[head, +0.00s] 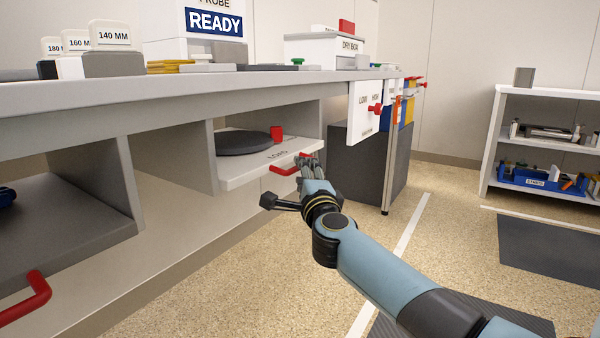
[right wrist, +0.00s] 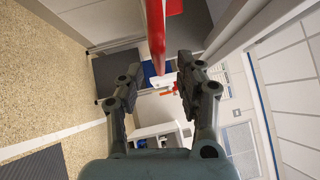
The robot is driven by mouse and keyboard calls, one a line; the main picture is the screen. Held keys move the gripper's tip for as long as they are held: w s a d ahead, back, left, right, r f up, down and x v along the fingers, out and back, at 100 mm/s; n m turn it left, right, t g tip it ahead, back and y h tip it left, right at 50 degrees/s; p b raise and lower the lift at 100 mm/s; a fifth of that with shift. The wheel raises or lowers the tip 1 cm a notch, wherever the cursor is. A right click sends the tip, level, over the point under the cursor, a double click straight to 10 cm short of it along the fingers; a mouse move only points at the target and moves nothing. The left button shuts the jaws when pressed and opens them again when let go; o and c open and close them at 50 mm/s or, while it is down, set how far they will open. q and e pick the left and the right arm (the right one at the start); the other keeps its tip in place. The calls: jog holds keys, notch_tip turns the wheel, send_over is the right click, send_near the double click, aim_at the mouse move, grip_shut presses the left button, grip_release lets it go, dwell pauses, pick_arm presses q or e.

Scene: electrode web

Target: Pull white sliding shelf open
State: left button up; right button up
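The white sliding shelf (head: 240,178) sits in the middle bay under the counter, its front edge sticking out a little. A dark round disc (head: 243,142) and a small red block (head: 277,132) are on it. Its red handle (head: 283,170) is on the front edge. My right gripper (head: 309,168) is at the handle's right end. In the right wrist view, the fingers of my right gripper (right wrist: 158,78) are apart, with the red handle (right wrist: 157,40) ahead of the gap between them. I cannot tell whether they touch it. My left gripper is not in view.
A grey shelf (head: 70,225) with another red handle (head: 28,297) sticks out at the left. A white panel with a red knob (head: 364,112) hangs at the counter's right end, above a dark cabinet (head: 362,160). A white rack (head: 545,108) stands far right. The floor in front is clear.

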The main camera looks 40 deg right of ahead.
jog(key=shift+b+x, duration=0.4)
jog(key=shift+x, duration=1.65)
grip_shut()
jog(key=shift+f, duration=0.1)
